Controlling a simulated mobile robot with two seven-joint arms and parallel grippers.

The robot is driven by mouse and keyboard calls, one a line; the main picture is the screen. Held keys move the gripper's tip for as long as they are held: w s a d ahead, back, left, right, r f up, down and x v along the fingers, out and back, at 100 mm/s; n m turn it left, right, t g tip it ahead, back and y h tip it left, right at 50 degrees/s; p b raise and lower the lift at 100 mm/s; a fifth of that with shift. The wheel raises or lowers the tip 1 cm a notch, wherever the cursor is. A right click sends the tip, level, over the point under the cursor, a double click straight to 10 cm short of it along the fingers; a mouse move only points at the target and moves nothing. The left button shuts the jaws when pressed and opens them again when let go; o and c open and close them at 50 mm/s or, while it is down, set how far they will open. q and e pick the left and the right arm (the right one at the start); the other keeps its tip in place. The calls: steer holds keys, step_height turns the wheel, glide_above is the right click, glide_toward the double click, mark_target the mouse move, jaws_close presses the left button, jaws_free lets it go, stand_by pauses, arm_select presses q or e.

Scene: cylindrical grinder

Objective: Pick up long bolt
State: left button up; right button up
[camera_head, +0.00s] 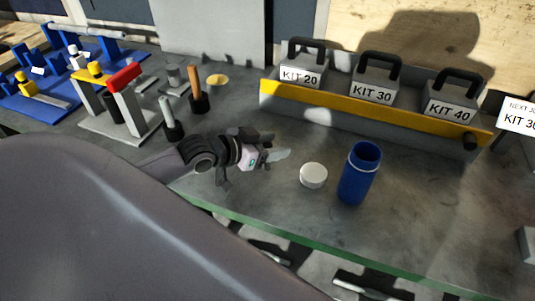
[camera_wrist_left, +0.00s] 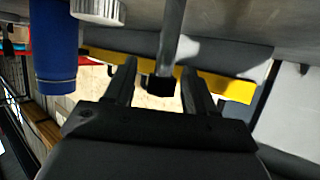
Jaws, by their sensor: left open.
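My left gripper (camera_head: 268,153) is open over the bench, left of a white round cap (camera_head: 313,176) and a blue cylinder (camera_head: 361,172). In the left wrist view, a slim grey rod with a black end (camera_wrist_left: 172,48), seemingly the long bolt, lies between the open fingers (camera_wrist_left: 158,67). I cannot tell whether they touch it. In the head view a pale piece (camera_head: 279,155) shows at the fingertips, mostly hidden by the gripper. The cap (camera_wrist_left: 98,10) and blue cylinder (camera_wrist_left: 54,45) also show in the left wrist view. My right gripper is not in view.
Rods with black bases, one grey (camera_head: 171,120) and one copper-coloured (camera_head: 197,92), stand left of the gripper. A yellow-fronted rack (camera_head: 365,122) with labelled kit blocks is behind. The bench's green front edge (camera_head: 290,235) is close. Clear bench lies right of the blue cylinder.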

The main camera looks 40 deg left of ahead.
arm_select(q)
steer(key=shift+w+d, duration=0.1)
steer(key=shift+w, duration=0.1)
steer(key=shift+c, duration=0.3)
jaws_close()
